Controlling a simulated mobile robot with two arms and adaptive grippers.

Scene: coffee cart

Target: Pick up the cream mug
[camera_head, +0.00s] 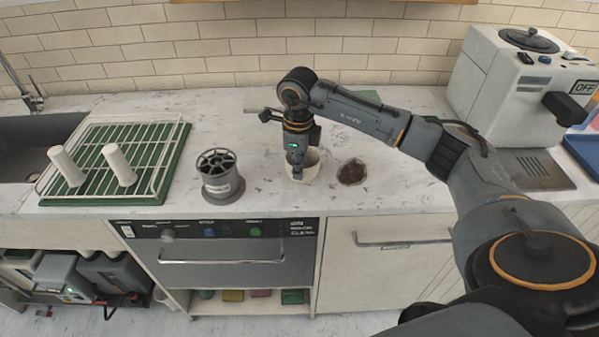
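The cream mug (311,170) stands on the white counter near its front edge, at the middle of the head view. My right gripper (297,173) points down at the mug from above, and its fingers overlap the mug's left part and rim. The fingers hide part of the mug, and its handle does not show clearly. I cannot tell whether the fingers are closed on the wall or only beside it. My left gripper is not in view.
A grey cylindrical holder (222,188) stands left of the mug. A dark brown round patch (352,172) lies to its right. A green rack (150,150) with two white cylinders is at the left, near the sink. A white coffee machine (500,85) stands at the right.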

